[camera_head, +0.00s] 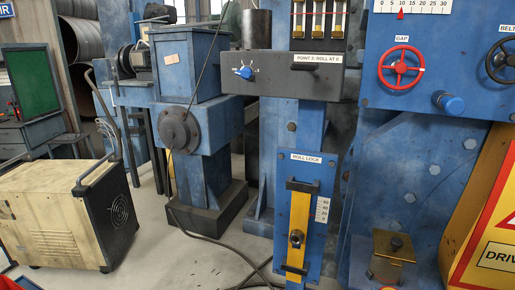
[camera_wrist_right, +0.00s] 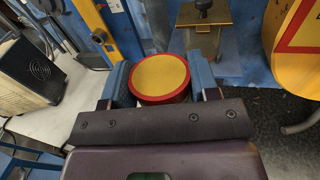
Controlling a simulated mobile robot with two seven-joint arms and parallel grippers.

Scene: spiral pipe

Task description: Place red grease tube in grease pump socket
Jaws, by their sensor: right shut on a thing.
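The red grease tube (camera_wrist_right: 160,97), a red cylinder with a yellow round end, sits between the two blue fingers of my right gripper (camera_wrist_right: 160,80) in the right wrist view. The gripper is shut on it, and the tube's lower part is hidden. A small brass-coloured box with a black knob (camera_wrist_right: 205,17) stands just beyond the tube. In the head view this brass-topped box (camera_head: 394,247) is at the lower right, in front of the blue machine. I cannot tell whether it holds the grease pump socket. My left gripper is in neither view.
The blue machine (camera_head: 424,150) fills the right, with a red GAP handwheel (camera_head: 401,66) and a yellow roll-lock bar (camera_head: 299,225). A yellow sign panel (camera_head: 490,215) stands close right of the box. A cream wheeled unit (camera_head: 60,215) is at left. Cables lie on the floor.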

